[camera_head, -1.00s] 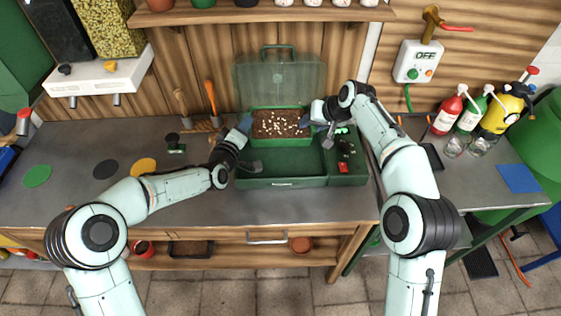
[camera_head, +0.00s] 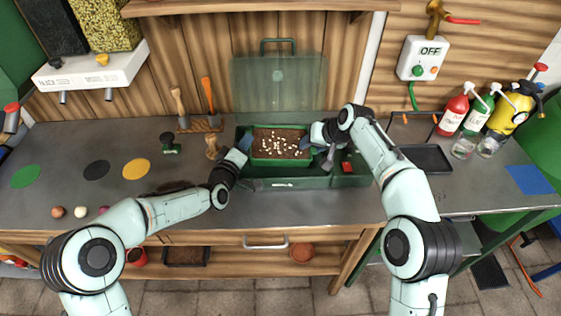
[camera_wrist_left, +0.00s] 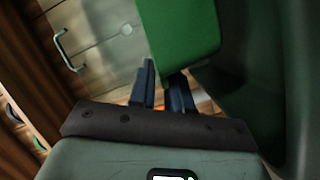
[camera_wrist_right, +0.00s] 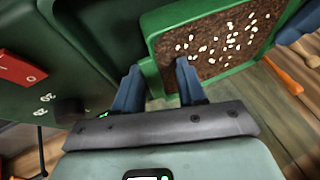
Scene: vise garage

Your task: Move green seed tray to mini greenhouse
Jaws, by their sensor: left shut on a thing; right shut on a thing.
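The green seed tray (camera_head: 281,158), filled with dark soil and pale seeds, is over the base of the mini greenhouse (camera_head: 325,182). I cannot tell whether it touches the floor inside. The greenhouse's clear green lid (camera_head: 278,88) stands open at the back. My left gripper (camera_head: 246,144) is shut on the tray's left side; the left wrist view shows the tray's green wall (camera_wrist_left: 180,35) at its fingers (camera_wrist_left: 163,88). My right gripper (camera_head: 308,142) is shut on the right side; the right wrist view shows the tray rim (camera_wrist_right: 152,72) between its fingers (camera_wrist_right: 157,80).
A black tray (camera_head: 426,158), spray bottles (camera_head: 453,112) and glasses stand to the right. Hand tools (camera_head: 208,100) stand behind on the left. The bench at left holds coloured discs (camera_head: 97,170) and is mostly clear.

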